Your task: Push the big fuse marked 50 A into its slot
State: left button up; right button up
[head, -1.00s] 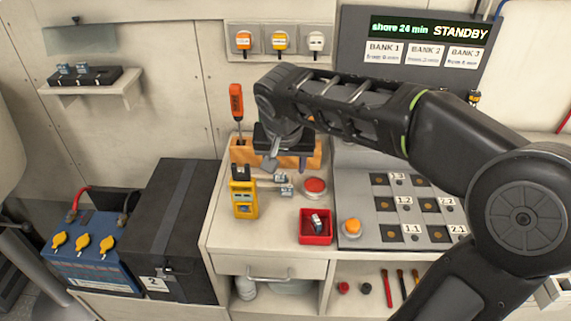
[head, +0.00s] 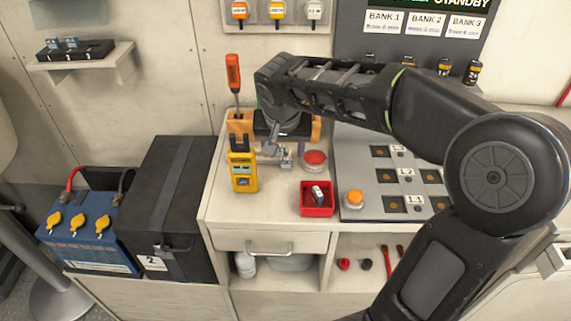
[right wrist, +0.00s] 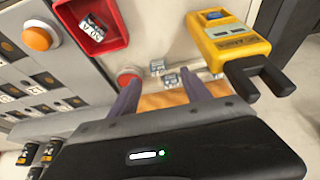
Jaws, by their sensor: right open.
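My right gripper (head: 280,148) is open above the back of the counter, pointing down. In the right wrist view its two fingers (right wrist: 160,92) are apart, with small grey-white fuses (right wrist: 170,79) beyond and between them; the gap between fingers and fuses is hard to judge. In the head view those fuses (head: 286,160) are partly hidden by the gripper. Another fuse (head: 318,196) lies in a red tray (head: 317,212); its label (right wrist: 93,28) looks like 50 A but is blurred. The slotted grey panel (head: 375,215) is to the right, partly behind my arm. My left gripper is not in view.
A yellow tester (head: 243,172) stands close left of the gripper. A red button (head: 315,158) and an orange button (head: 354,199) are nearby. A wooden rack (head: 240,122) holds an orange screwdriver (head: 233,75). A black holder (head: 75,48) with fuses sits on the shelf. The counter's front left is clear.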

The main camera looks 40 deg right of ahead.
aim_at(286, 162)
jog(key=shift+x, duration=1.05)
jog(key=x, duration=0.5)
jog(key=shift+d+f+p, duration=0.1)
jog(key=shift+d+p, duration=0.1)
jog(key=shift+p, duration=0.2)
jog(key=shift+c, duration=0.2)
grip_shut()
